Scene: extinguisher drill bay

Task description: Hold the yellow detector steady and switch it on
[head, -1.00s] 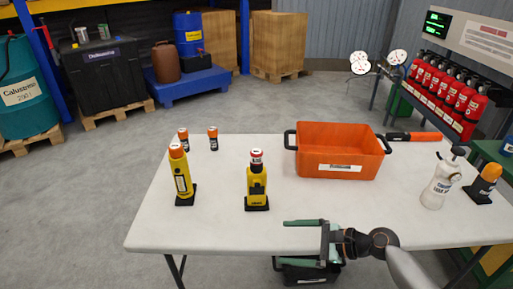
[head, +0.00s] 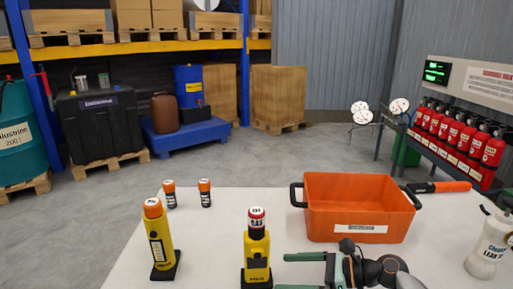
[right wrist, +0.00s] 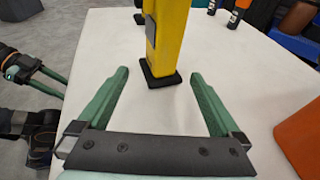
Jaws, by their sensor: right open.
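A yellow detector (head: 257,256) with a red-and-white cap stands upright on a black base on the white table in the head view. A second yellow device (head: 161,243) with an orange top stands to its left. My right gripper (head: 284,272) is open and empty just right of the capped detector, its fingers pointing left at it. In the right wrist view, a yellow body (right wrist: 168,35) on a black foot stands just beyond the open fingertips, its top cut off. My left gripper (right wrist: 62,88), seen at that view's left edge, looks open and empty; the head view does not show it.
An orange bin (head: 360,208) with black handles stands right of the detector. Two small orange-topped cylinders (head: 170,194) (head: 205,193) stand behind. A white bottle (head: 488,247) is at the right. The white table (head: 225,225) has bare surface between these things.

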